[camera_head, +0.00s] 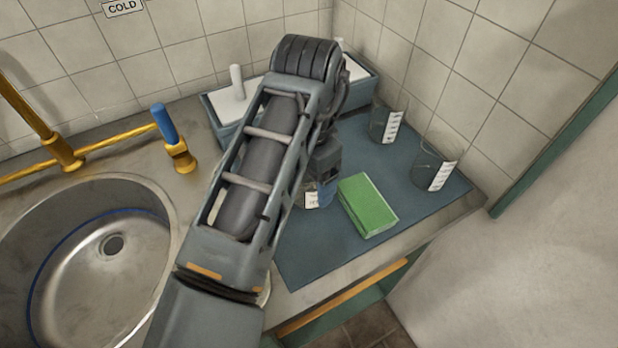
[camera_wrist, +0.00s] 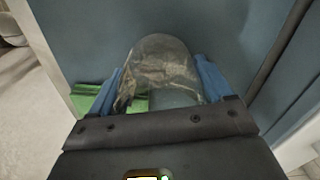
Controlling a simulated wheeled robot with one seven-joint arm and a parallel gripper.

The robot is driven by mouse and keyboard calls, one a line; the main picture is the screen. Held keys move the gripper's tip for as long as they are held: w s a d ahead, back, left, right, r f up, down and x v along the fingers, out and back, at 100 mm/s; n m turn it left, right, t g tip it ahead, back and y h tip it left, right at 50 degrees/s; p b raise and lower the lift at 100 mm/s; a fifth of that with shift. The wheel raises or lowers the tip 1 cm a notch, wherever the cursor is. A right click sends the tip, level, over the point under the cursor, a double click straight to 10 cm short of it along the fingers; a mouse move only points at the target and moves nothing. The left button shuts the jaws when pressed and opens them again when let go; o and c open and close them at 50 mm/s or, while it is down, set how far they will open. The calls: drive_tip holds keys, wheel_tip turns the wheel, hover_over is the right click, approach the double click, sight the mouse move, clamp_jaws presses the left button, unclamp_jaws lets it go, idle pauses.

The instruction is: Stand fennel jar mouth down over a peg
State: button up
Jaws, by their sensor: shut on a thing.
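A clear glass jar (camera_wrist: 160,62) sits between the blue fingers of my gripper (camera_wrist: 160,88) in the wrist view, with a finger on each side. In the head view my arm hides most of this jar, and only part with a white label (camera_head: 311,199) shows beside my gripper (camera_head: 325,188), low over the mat. I cannot read its label, so I cannot tell whether it is the fennel jar. A white peg (camera_head: 237,82) stands upright in a blue-grey tray (camera_head: 222,131) by the back wall. A second white peg top (camera_head: 340,43) shows behind my arm.
Two glass jars with white labels stand on the blue mat (camera_head: 300,262), one further back (camera_head: 384,122) and one nearer right (camera_head: 434,163). A green block (camera_head: 367,206) lies right of my gripper. A sink (camera_head: 100,265) and a gold tap with a blue handle (camera_head: 164,124) are left.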

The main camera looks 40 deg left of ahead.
drive_tip(key=shift+f, duration=0.1)
drive_tip(key=o, duration=1.5)
drive_tip(key=shift+r+p, duration=3.6)
drive_tip(key=shift+r, duration=2.55)
